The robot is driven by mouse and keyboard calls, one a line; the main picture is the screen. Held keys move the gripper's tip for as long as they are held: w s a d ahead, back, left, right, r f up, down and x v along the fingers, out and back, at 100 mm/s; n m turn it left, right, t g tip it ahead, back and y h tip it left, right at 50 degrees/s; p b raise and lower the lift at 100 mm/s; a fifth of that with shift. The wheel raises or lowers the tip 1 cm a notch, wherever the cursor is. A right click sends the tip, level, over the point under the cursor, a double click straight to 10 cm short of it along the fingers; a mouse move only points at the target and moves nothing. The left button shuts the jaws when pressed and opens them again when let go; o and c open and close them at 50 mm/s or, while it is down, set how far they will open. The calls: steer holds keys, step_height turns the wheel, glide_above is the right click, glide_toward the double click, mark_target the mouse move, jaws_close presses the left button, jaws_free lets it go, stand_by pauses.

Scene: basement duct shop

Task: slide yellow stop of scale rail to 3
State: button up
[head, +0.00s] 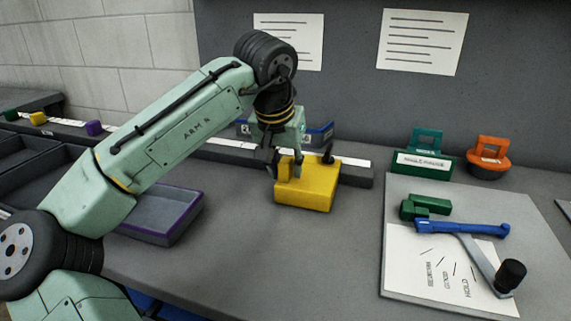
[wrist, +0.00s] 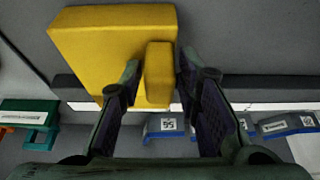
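The yellow stop (head: 307,194) is a block with a small raised tab, sitting against the front of the dark scale rail (head: 357,175) near its right end. In the wrist view the yellow stop (wrist: 95,45) fills the upper left, and its tab (wrist: 159,75) stands between my fingers. My gripper (head: 284,172) is lowered over the block; in the wrist view my gripper (wrist: 158,68) is open around the tab, with a visible gap on the left and a narrow one on the right. The white scale strip (head: 228,151) is partly hidden by my arm; its numbers are unreadable.
Purple (head: 94,128) and yellow (head: 38,118) blocks sit far left along the rail line. A purple-edged tray (head: 160,212) lies front left. Blue bins (head: 320,134) stand behind the rail. A board (head: 435,195) with a blue-handled lever (head: 462,228) is at right. Bench front-centre is clear.

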jaws_close()
stand_by(0.5)
steer(key=w+a+p, duration=0.1)
steer(key=a, duration=0.2)
steer(key=w+a+p, duration=0.1)
steer(key=a, duration=0.2)
steer(key=w+a+p, duration=0.1)
steer(key=a, duration=0.2)
steer(key=shift+r, duration=0.15)
steer(key=shift+a, duration=0.35)
steer(key=shift+o, duration=1.6)
jaws_free()
